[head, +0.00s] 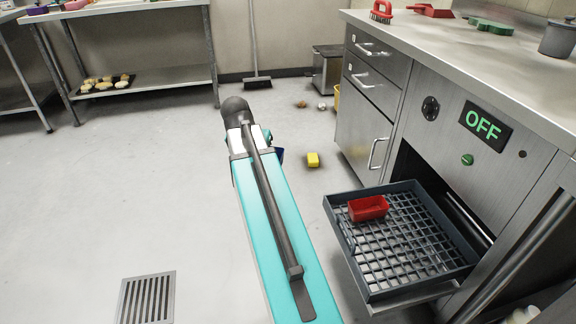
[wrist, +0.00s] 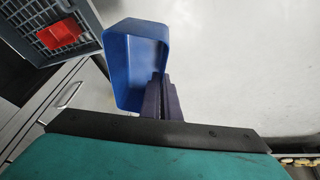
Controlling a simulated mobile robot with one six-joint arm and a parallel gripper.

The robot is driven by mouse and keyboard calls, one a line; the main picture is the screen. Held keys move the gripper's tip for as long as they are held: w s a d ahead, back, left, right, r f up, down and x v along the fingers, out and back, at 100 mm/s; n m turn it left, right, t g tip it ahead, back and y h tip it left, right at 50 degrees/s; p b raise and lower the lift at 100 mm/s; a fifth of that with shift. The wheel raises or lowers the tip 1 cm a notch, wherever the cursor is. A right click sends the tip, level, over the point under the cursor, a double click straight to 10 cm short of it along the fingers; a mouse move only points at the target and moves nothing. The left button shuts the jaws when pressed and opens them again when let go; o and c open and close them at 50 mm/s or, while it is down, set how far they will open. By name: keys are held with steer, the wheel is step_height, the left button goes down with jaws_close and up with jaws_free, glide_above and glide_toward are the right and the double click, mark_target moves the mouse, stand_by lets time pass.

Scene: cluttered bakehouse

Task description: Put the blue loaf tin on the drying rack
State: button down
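The blue loaf tin (wrist: 118,62) is in the wrist view, its hollow side partly facing the camera. My gripper (wrist: 161,84) is shut on one wall of it, with one dark finger inside and one outside. In the head view my arm hides the gripper and nearly all of the tin; only a dark blue sliver (head: 281,155) shows beside the arm. A grey rack with a grid floor (head: 360,276), the only rack in view, sits on a pulled-out drawer at the right. It shows at the top left of the wrist view (wrist: 84,18).
A red tin (head: 368,208) lies in the rack's far left corner; much of the grid is bare. The steel counter (head: 470,48) stands above the drawer, with an OFF display (head: 485,126). Floor at left is open.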

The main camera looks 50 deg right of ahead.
steer(key=w+a+r+n+t+y, duration=0.1)
steer(key=w+a+r+n, duration=0.2)
steer(key=a, duration=0.8)
steer(key=w+a+r+n+t+y, duration=0.1)
steer(key=a+r+n, duration=0.3)
steer(key=a, duration=0.8)
steer(key=w+a+r+n+y, duration=0.1)
steer(key=w+a+r+n, duration=0.3)
steer(key=a, duration=0.8)
steer(key=shift+w+r+t, duration=0.3)
steer(key=shift+r+t, duration=0.05)
steer(key=shift+t, duration=0.05)
steer(key=shift+s+d, duration=0.1)
